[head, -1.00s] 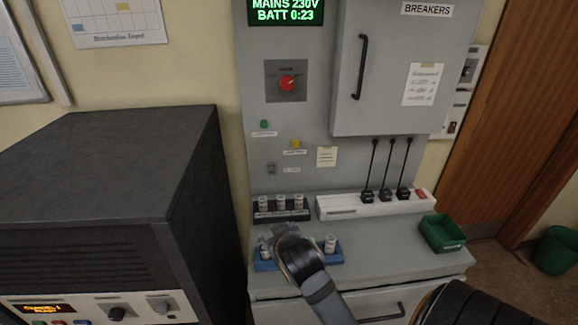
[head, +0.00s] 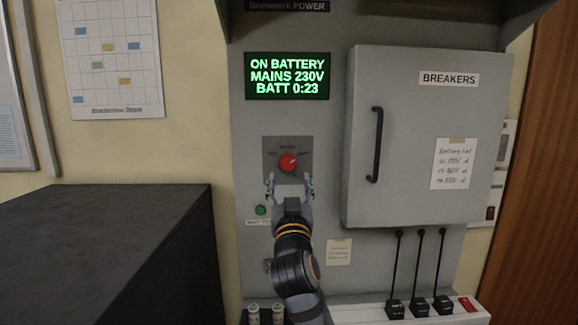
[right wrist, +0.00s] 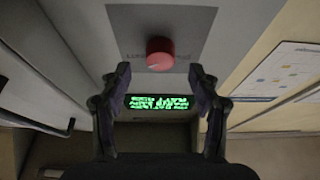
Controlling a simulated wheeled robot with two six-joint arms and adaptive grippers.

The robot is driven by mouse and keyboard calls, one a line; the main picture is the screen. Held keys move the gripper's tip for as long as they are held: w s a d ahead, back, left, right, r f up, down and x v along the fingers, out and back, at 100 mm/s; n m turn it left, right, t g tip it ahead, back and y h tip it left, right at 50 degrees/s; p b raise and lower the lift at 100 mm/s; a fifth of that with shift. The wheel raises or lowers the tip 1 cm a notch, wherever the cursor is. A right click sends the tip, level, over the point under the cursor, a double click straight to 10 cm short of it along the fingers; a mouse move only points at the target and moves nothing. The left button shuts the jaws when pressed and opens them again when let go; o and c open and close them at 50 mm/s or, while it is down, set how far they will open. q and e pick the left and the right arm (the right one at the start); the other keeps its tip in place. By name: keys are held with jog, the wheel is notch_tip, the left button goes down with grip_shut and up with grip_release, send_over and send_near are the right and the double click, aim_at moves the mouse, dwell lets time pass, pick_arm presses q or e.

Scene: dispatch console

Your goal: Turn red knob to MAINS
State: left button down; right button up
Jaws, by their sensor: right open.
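The red knob (head: 288,162) sits on a grey plate (head: 303,145) on the cabinet front, below the green-lettered display (head: 287,76). Its white mark seems to point to the upper right; the plate's lettering is too small to read surely. My right gripper (head: 289,182) is open and empty just below the knob, fingers pointing up at either side. In the right wrist view the knob (right wrist: 160,54) lies just beyond and between the fingertips (right wrist: 160,75), apart from them. The display reads ON BATTERY, MAINS 230V, BATT 0:23. My left gripper is not in view.
The BREAKERS door (head: 415,140) with its black handle (head: 375,145) stands out to the right of the knob. A green button (head: 261,210) is left of my right gripper. Black levers (head: 420,275) stand at lower right. A dark cabinet (head: 110,250) is at the left.

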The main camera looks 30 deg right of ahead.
aim_at(288, 166)
jog(key=x, duration=0.2)
jog(key=p+x, duration=0.1)
jog(key=x, duration=0.1)
jog(key=shift+r, duration=0.35)
jog(key=shift+w, duration=0.2)
jog(key=shift+w+d, duration=0.1)
jog(key=shift+w, duration=0.05)
jog(key=c, duration=0.4)
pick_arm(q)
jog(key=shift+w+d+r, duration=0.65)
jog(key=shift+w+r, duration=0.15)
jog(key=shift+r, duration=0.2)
pick_arm(e)
jog(key=c, duration=0.8)
